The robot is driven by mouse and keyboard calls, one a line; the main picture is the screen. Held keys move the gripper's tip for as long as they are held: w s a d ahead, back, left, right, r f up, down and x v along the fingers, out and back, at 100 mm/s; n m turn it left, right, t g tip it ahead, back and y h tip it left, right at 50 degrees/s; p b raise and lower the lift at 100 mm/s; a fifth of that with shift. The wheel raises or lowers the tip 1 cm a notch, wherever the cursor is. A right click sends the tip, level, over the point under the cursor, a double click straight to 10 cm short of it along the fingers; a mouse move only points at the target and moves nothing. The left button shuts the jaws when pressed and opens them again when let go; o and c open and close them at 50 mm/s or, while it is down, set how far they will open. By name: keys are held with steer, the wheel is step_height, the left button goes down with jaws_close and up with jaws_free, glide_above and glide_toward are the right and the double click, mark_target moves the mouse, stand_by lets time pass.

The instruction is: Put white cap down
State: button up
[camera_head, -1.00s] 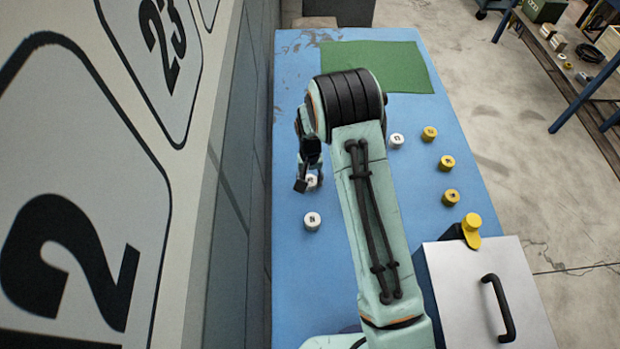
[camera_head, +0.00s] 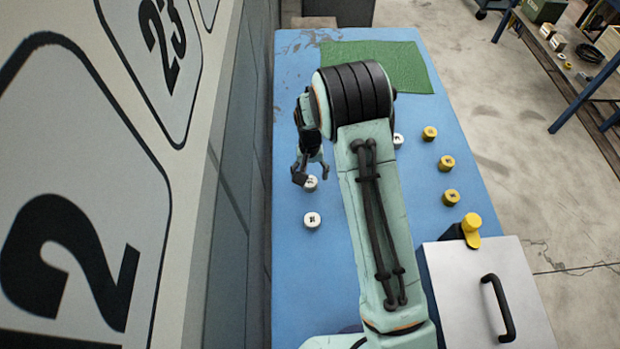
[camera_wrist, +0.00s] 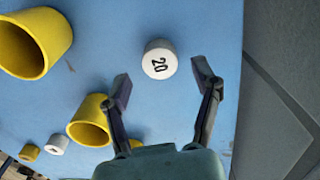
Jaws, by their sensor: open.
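A white cap (camera_head: 311,184) stands upright on the blue table (camera_head: 325,275), left of my arm. In the wrist view the white cap (camera_wrist: 159,62) shows a black 20 on top, a little beyond and between my fingertips. My gripper (camera_head: 312,172) is open right by this cap. The wrist view shows my gripper (camera_wrist: 163,83) with its fingers apart and nothing held. A second white cap (camera_head: 312,220) stands nearer the camera, and a third (camera_head: 398,140) is partly hidden by my arm.
Several yellow caps (camera_head: 446,162) stand in a row on the right. Hollow yellow cups (camera_wrist: 90,120) show in the wrist view. A green mat (camera_head: 395,68) lies at the back. A metal box with a black handle (camera_head: 499,308) is at the front right. A wall runs along the left.

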mark_target(310, 181)
step_height(310, 181, up, 9)
steer(key=s+d+r, duration=0.4)
steer(key=s+r, duration=0.7)
steer(key=s, duration=0.1)
steer(key=s+d+r+n, duration=0.1)
steer(key=s+d, duration=0.1)
steer(key=s, duration=1.4)
steer(key=shift+s+r+y, duration=0.2)
steer(key=shift+r+y, duration=0.05)
steer(key=shift+y, duration=0.15)
steer(key=shift+o, duration=0.5)
